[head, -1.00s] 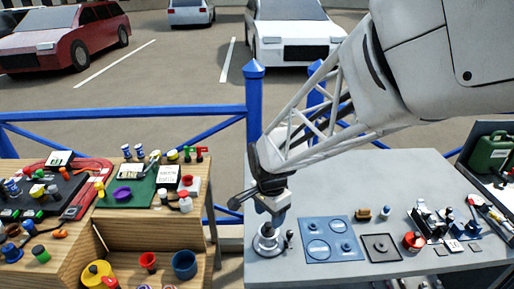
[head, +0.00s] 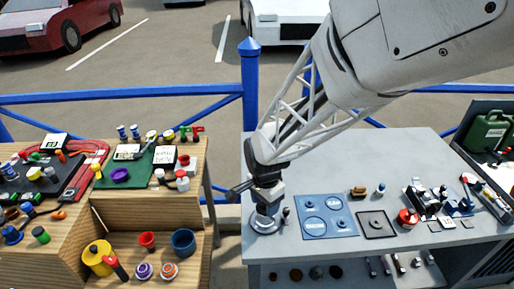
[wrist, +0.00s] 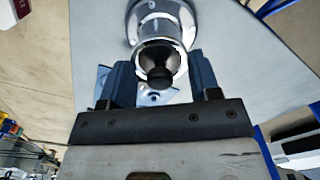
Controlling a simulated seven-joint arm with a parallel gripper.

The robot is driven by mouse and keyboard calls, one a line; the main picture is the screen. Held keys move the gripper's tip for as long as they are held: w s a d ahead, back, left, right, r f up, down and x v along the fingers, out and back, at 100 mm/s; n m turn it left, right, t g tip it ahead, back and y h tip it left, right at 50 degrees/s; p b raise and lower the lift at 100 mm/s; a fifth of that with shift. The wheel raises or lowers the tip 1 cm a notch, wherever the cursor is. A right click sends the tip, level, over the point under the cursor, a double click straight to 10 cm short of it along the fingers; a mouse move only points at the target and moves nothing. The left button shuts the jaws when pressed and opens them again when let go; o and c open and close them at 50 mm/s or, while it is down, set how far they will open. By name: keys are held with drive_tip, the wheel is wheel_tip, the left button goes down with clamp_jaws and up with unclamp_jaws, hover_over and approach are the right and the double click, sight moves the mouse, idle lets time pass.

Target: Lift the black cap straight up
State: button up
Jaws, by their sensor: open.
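The black cap (wrist: 157,76) shows in the wrist view as a dark round knob inside the shiny rim of a silver drum (wrist: 158,32). My gripper (wrist: 162,84) is open, with one dark finger on each side of the cap. I cannot tell whether either finger touches it. In the head view my gripper (head: 268,200) points down over the silver drum's round base (head: 263,221) at the left end of the grey bench. The cap is hidden there behind my gripper.
A small dark upright piece (head: 286,214) stands close right of the base. A blue panel (head: 328,217) and a dark square plate (head: 376,224) lie farther right. A wooden bench (head: 195,205) crowded with small items stands to the left, across a gap.

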drive_tip(key=c, duration=1.1)
drive_tip(key=shift+o, duration=0.2)
drive_tip(key=shift+r, duration=1.55)
drive_tip(key=shift+s+r, duration=0.25)
drive_tip(key=shift+s, duration=0.05)
drive_tip(key=s+d+r, duration=0.1)
drive_tip(key=s+d, duration=0.3)
drive_tip(key=s, duration=1.1)
drive_tip(key=shift+r, duration=0.2)
drive_tip(key=shift+r, duration=0.15)
